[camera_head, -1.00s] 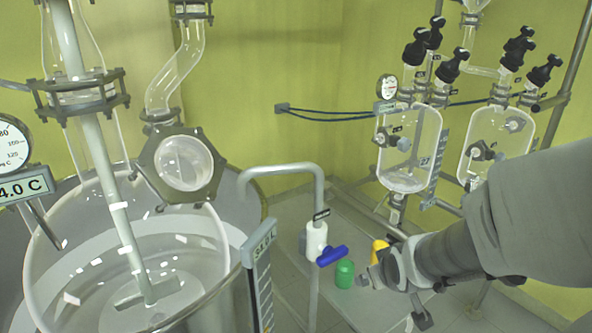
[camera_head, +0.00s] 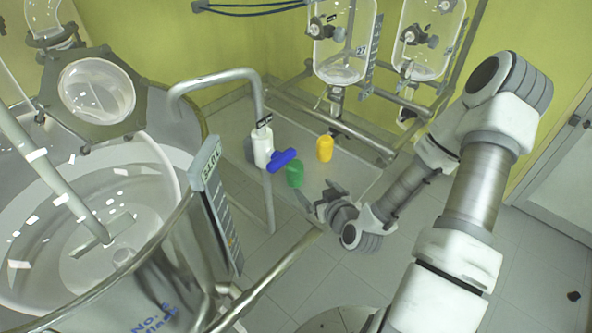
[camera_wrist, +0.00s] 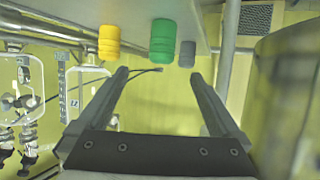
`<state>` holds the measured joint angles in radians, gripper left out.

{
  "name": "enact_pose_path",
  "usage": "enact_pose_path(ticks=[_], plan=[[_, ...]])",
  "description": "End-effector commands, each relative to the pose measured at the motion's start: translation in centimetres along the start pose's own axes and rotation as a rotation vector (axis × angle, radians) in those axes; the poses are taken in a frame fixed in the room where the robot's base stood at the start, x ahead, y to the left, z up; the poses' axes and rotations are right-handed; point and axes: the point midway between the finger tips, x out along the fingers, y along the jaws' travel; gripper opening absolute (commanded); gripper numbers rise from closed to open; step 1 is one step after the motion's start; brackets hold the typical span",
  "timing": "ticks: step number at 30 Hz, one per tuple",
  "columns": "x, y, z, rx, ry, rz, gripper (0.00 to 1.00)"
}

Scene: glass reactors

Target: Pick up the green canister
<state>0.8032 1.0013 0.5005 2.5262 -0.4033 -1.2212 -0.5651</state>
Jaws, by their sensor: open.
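The green canister (camera_head: 295,174) stands on the grey shelf, just below the blue valve handle in the head view. In the wrist view the green canister (camera_wrist: 163,41) is at the top, beyond and between my fingertips, and the scene is inverted. My gripper (camera_head: 319,195) is open and empty, close to the right and near side of the canister, apart from it as far as I can see. In the wrist view both fingers of my gripper (camera_wrist: 158,75) are spread, with nothing between them.
A yellow canister (camera_head: 325,149) stands to the right of the green one. A grey canister (camera_wrist: 186,53) shows on its other side. The blue handle (camera_head: 283,160) and a white cylinder (camera_head: 263,147) crowd it. The glass reactor (camera_head: 75,230) fills the left. Glass vessels (camera_head: 341,45) hang behind.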

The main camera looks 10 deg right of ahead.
Motion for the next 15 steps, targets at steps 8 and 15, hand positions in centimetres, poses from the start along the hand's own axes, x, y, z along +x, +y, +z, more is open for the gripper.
enact_pose_path(ticks=[8,15], plan=[[0.7,0.2,0.3,0.014,0.025,0.012,1.0],[1.6,0.3,0.2,0.015,0.027,0.011,1.0]])
